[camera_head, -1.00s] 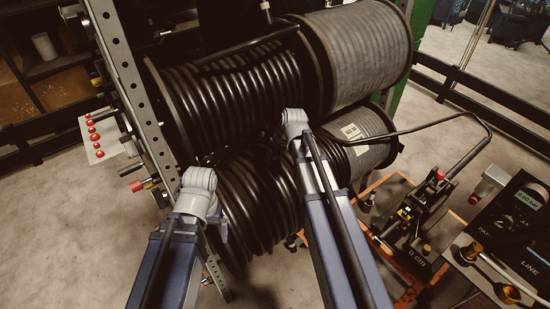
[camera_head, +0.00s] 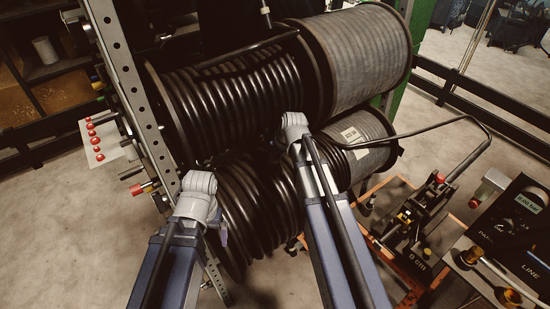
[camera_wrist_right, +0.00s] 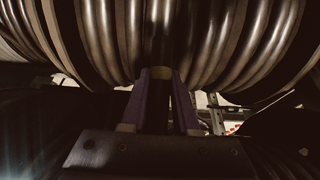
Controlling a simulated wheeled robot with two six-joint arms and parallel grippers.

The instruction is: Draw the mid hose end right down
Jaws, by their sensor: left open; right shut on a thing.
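Black hose is wound on an upper reel (camera_head: 235,95) and a lower reel (camera_head: 250,205). My left gripper (camera_head: 222,235) is open beside the left side of the lower reel; only a little of its fingers shows. My right gripper reaches to the lower reel in the head view, where its own arm hides its fingers. In the right wrist view my right gripper (camera_wrist_right: 160,74) has its two purple fingers close around a dark hose piece (camera_wrist_right: 157,110), just below the wound coils (camera_wrist_right: 160,35). The tip of that piece cannot be made out.
Grey reels (camera_head: 360,50) stand at the upper right. A lever press (camera_head: 425,205) on an orange frame (camera_head: 400,185) and a black panel (camera_head: 520,225) are at the right. A perforated steel post (camera_head: 135,80) stands left of the reels. Open floor (camera_head: 70,230) lies at the left.

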